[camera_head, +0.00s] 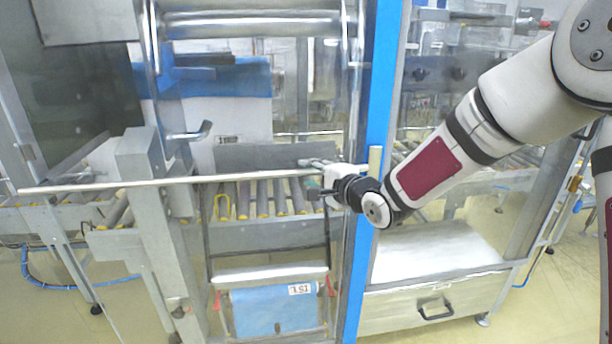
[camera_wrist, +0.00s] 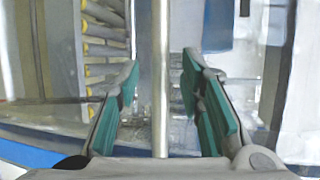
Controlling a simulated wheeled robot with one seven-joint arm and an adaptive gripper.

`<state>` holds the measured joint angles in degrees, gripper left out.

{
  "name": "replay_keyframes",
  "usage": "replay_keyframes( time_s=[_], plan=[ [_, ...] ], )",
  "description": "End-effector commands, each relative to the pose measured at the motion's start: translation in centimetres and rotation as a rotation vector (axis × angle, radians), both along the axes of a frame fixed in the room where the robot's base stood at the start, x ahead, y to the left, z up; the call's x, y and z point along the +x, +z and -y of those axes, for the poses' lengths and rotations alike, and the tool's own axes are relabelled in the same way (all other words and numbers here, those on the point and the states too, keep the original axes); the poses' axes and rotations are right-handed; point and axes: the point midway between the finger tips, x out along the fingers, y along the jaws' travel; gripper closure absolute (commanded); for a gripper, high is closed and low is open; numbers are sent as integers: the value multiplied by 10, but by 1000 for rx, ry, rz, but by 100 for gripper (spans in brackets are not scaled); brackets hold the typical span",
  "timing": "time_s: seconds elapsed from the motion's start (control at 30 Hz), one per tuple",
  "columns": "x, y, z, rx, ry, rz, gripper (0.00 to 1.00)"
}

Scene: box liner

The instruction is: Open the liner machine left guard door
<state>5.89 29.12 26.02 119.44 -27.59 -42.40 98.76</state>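A long, thin metal bar (camera_head: 150,183) runs nearly level across the front of the liner machine's left bay. It appears to belong to the left guard door, whose clear panel is hard to make out, so I cannot tell how far the door is open. My gripper (camera_head: 313,178) is at the right end of the bar, close to the blue post. In the wrist view, the bar (camera_wrist: 160,115) runs lengthwise between the two teal-padded fingers. My gripper (camera_wrist: 160,75) is open, with a visible gap on each side of the bar. Any finger contact is hidden in the head view.
The blue post (camera_head: 375,110) stands just beside my gripper. Behind the bar is a roller conveyor (camera_head: 265,197). A bin with a blue front (camera_head: 270,308) hangs below. A drawer with a handle (camera_head: 435,305) is at lower right. Floor shows at lower left.

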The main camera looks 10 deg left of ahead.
Motion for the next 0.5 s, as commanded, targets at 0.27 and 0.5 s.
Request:
replay_keyframes(
  time_s=[0.27,0.5],
  plan=[
    [22,-6,-18,-1,1,1,65],
    [24,-6,-19,-1,-1,1,65]
  ],
)
